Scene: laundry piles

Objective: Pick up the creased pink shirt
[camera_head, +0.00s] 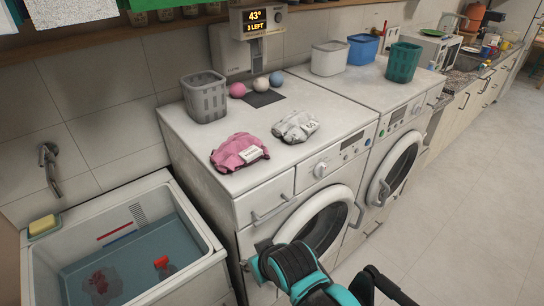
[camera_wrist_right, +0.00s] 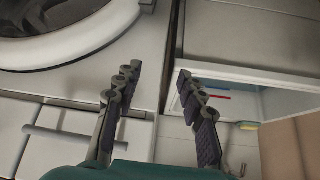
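The creased pink shirt (camera_head: 232,156) lies crumpled on top of the left washing machine, near its front left corner, with a small white label on it. A crumpled grey-white garment (camera_head: 296,127) lies to its right, apart from it. My right gripper (camera_head: 265,262) is low in front of the left washer, below the pink shirt and well apart from it. In the right wrist view the gripper's two fingers (camera_wrist_right: 158,76) are spread with nothing between them. The shirt does not show in that view. My left gripper is not in view.
The left washer top (camera_head: 195,150) also holds a grey basket (camera_head: 205,97) and several coloured balls (camera_head: 257,85) behind the shirt. A water-filled sink (camera_head: 212,258) stands at the left. White, blue and green bins (camera_head: 404,62) stand on the right machine. The floor at right is clear.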

